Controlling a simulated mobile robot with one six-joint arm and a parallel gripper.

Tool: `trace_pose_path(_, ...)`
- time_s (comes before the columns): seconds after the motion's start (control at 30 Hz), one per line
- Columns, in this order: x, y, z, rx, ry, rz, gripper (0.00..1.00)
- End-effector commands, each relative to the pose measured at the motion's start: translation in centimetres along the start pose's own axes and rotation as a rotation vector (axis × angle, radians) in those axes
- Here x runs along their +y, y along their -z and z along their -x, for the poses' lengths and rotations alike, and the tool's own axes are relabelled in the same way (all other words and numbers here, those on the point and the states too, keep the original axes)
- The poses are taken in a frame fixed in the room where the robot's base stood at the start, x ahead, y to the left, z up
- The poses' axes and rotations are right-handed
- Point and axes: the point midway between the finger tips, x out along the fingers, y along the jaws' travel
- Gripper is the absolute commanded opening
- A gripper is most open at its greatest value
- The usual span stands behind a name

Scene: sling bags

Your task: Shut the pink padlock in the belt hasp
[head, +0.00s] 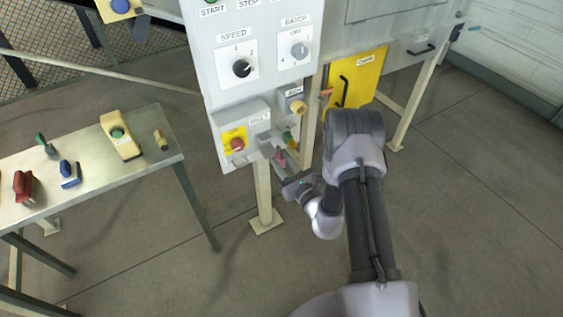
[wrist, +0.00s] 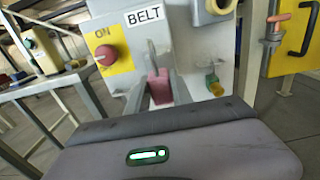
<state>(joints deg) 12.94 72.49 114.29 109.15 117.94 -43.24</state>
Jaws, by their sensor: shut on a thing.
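The pink padlock (wrist: 159,88) is between the fingers of my gripper (wrist: 160,92) in the wrist view, right in front of the grey box labelled BELT (wrist: 144,16). In the head view the pink padlock (head: 281,158) is small at the box's lower right, with my gripper (head: 284,163) shut on it. The belt hasp is mostly hidden behind the padlock and fingers. I cannot tell whether the shackle passes through it or is closed. A red switch knob (wrist: 106,54) on a yellow plate marked ON sits left of the padlock.
A green and brass lock (wrist: 214,86) hangs close on the right. A metal table (head: 95,170) on the left holds several padlocks and a yellow button box (head: 121,137).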

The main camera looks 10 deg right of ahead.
Motion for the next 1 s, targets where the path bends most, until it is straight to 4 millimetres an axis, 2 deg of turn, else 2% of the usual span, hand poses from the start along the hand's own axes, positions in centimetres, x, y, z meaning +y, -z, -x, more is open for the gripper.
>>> trace_pose_path(0.37,0.0,0.0,-0.2,-0.001,-0.001,0.000,0.00)
trace_pose_path(1.0,0.0,0.0,-2.9,-0.002,0.000,0.001,0.00)
